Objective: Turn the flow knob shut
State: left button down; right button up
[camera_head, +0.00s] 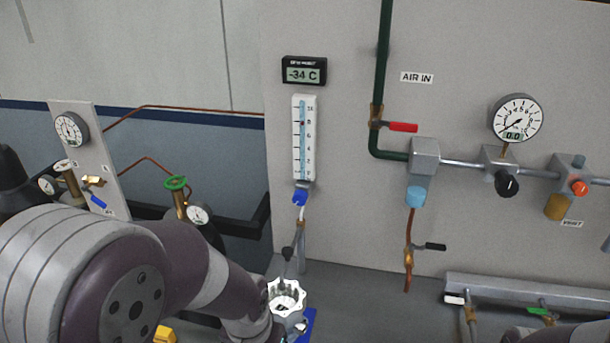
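A flowmeter (304,140) with a white scale and a light blue tube is mounted upright on the grey panel. At its lower end is a blue knob (300,197), which looks like the flow knob; its angle is too small to read. My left arm reaches in from the lower left. Its gripper end (290,322) is low in the picture, below and apart from the blue knob, by a white scalloped piece (286,296). The fingers are too hidden to tell their opening or hold. My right gripper is not visible.
A display (304,71) reads -34 C above the flowmeter. To the right are a red-handled valve (403,127), a gauge (517,118) reading 0.0, a black knob (506,184) and a vent valve (579,188). A thin pipe (300,240) runs down below the blue knob.

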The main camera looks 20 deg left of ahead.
aim_at(299, 197)
jog(key=i+j+z, duration=0.1)
jog(key=j, duration=0.4)
jog(key=i+j+z, duration=0.1)
jog(key=j, duration=0.45)
jog(key=i+j+z, duration=0.1)
jog(key=j, duration=0.45)
